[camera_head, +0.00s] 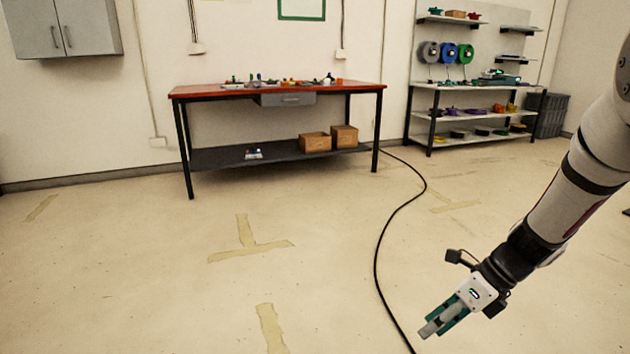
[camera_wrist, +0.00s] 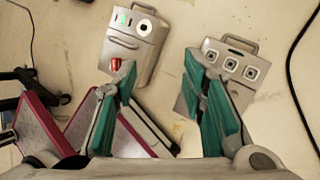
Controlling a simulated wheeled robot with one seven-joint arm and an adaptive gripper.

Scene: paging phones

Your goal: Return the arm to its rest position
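My arm reaches in from the right edge of the head view, bent downward. My gripper (camera_head: 440,321) hangs at its end over the pale floor, at the lower right of that view. In the wrist view, the two teal-padded fingers of my gripper (camera_wrist: 160,66) stand apart with nothing between them. Past the fingertips is a grey device (camera_wrist: 143,50) with green lights, a round socket and a red part. A second grey device (camera_wrist: 238,68) with several round sockets is beyond the right finger. Both are partly hidden by the fingers, and I cannot tell their distance.
A red-topped workbench (camera_head: 215,91) with small items stands at the back wall. A shelving unit (camera_head: 450,91) with spools stands at back right. A black cable (camera_head: 379,245) runs along the floor left of my gripper. The floor (camera_head: 150,270) at left is clear.

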